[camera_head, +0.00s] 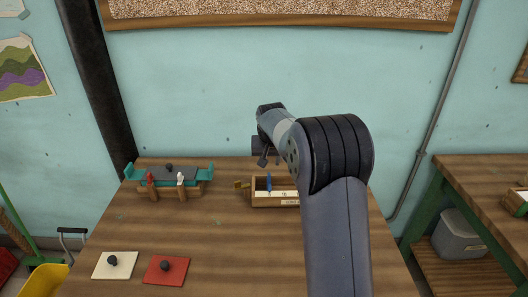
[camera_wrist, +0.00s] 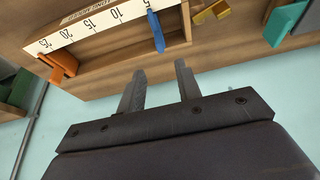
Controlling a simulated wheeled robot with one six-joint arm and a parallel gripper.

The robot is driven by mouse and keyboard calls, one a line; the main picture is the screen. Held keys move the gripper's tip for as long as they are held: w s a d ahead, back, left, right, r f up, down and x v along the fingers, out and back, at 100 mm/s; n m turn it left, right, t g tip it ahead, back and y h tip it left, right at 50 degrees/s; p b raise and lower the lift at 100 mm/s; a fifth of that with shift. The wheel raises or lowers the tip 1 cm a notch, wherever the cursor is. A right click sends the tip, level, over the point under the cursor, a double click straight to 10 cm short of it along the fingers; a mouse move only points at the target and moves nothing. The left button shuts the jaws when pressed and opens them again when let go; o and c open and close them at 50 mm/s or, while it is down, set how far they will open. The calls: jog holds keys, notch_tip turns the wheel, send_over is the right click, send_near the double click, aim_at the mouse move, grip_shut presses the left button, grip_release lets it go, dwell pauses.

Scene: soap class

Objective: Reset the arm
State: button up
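My arm (camera_head: 335,235) rises from the bottom of the head view and bends over above the table. My gripper (camera_head: 266,158) hangs in front of the wall, above the back of the table; its fingers show only in part there. In the wrist view my gripper (camera_wrist: 160,78) has two dark fingers standing apart with nothing between them. A wooden box with a number scale (camera_head: 262,204) lies below it on the table and is partly hidden by my arm. In the wrist view the scale (camera_wrist: 92,28) carries a blue marker (camera_wrist: 156,32) near 5 and an orange piece (camera_wrist: 60,65) near 25.
A teal-ended fixture (camera_head: 168,174) with red and white pegs stands at the table's back left. A cream plate (camera_head: 115,265) and a red plate (camera_head: 166,270), each with a dark knob, lie front left. The table's middle (camera_head: 210,225) is clear. Another bench (camera_head: 480,175) stands right.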

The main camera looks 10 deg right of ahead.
aim_at(269, 174)
jog(key=p+x, duration=0.1)
jog(key=x, duration=0.9)
jog(key=shift+w+f, duration=0.15)
jog(key=shift+f, duration=0.25)
jog(key=shift+a+p, duration=0.25)
jog(key=shift+p, duration=0.05)
